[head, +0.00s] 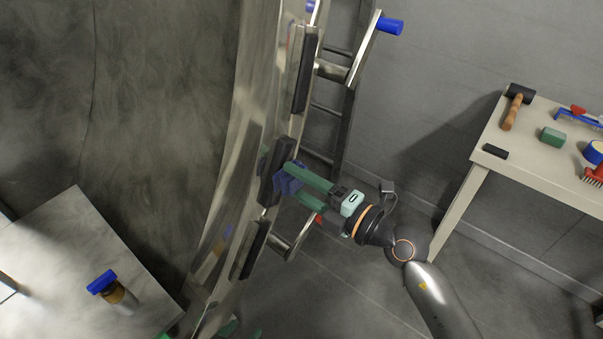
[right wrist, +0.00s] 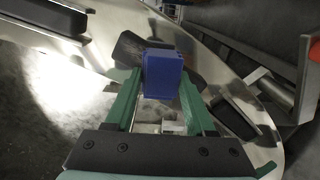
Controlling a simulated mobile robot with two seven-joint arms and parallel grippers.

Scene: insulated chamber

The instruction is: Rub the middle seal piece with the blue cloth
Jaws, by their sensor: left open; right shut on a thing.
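Three dark seal pieces sit along the rim of the curved metal door: an upper one (head: 305,70), the middle one (head: 276,165) and a lower one (head: 255,250). My right gripper (head: 296,184) is shut on the folded blue cloth (head: 286,181). The cloth is at the middle seal piece and appears to touch it; exact contact is hard to tell. In the right wrist view the cloth (right wrist: 162,75) stands between the green fingers and covers part of the middle seal piece (right wrist: 130,46). My left gripper (head: 198,333) shows only as green fingertips, apart, at the bottom edge.
Metal handles with blue (head: 390,26) and red ends stick out from the door rim (head: 258,85). A table (head: 540,165) with a mallet, green block and brush stands at right.

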